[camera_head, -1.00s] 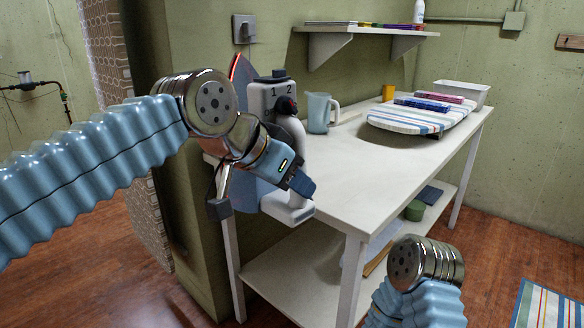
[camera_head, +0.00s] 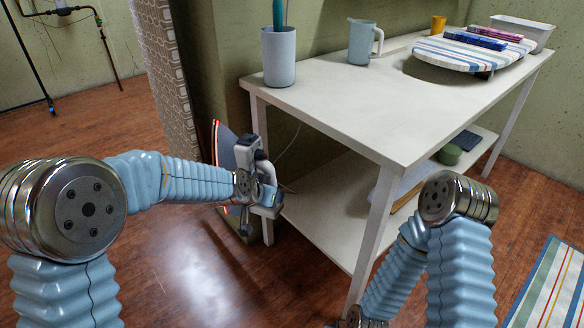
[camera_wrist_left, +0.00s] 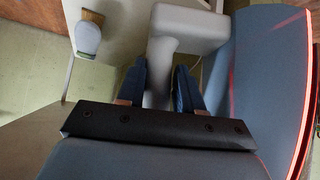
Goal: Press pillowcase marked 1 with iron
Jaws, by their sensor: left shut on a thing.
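My left gripper (camera_head: 266,196) is shut on the white handle of the iron (camera_head: 226,148). The iron has a dark blue-grey plate with a glowing red edge and is tilted up on its side, off the table's left front corner and below the tabletop's level. The left wrist view shows both fingers around the handle (camera_wrist_left: 158,72), with the broad plate (camera_wrist_left: 265,60) to the right. A flat blue item (camera_head: 474,40) and a magenta one (camera_head: 494,32) lie on the striped ironing board (camera_head: 437,54). No number 1 is readable on them. My right gripper is not in view.
The white table (camera_head: 345,100) carries a light-blue cup (camera_head: 279,58), a pitcher (camera_head: 361,42), a yellow cup (camera_head: 438,24) and a white bin (camera_head: 530,36). Its front middle is clear. A lower shelf (camera_head: 320,228) sits below. A striped cloth (camera_head: 560,290) is on the floor at right.

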